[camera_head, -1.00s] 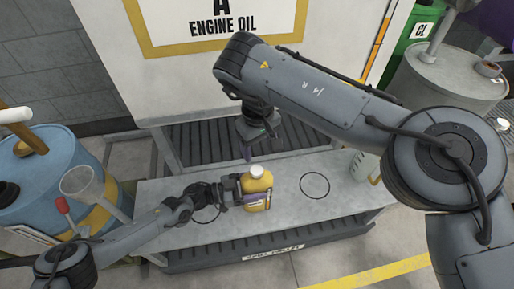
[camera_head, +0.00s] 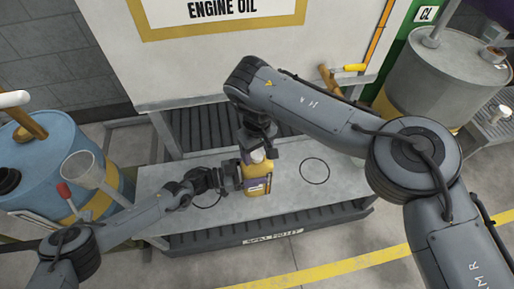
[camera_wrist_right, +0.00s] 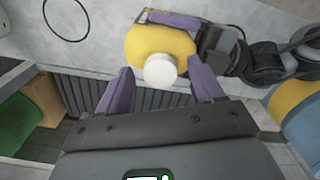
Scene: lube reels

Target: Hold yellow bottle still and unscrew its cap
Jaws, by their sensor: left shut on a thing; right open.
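The yellow bottle (camera_head: 258,181) stands on the grey bench (camera_head: 300,205), with a white cap (camera_head: 257,156) on top. My left gripper (camera_head: 236,177) is shut on the bottle from its left side in the head view. In the right wrist view the bottle (camera_wrist_right: 157,45) and its white cap (camera_wrist_right: 160,70) sit just beyond my right gripper (camera_wrist_right: 165,88). Its purple fingers are open, spread to either side of the cap and apart from it. In the head view my right gripper is above and behind the bottle, and its fingers are partly hidden.
A clear funnel (camera_head: 84,170) and a blue drum (camera_head: 45,165) stand at the left. A grey drum (camera_head: 430,85) stands at the back right. The bench right of the bottle, with a drawn black circle (camera_head: 315,171), is clear. A white tank (camera_head: 210,70) rises behind.

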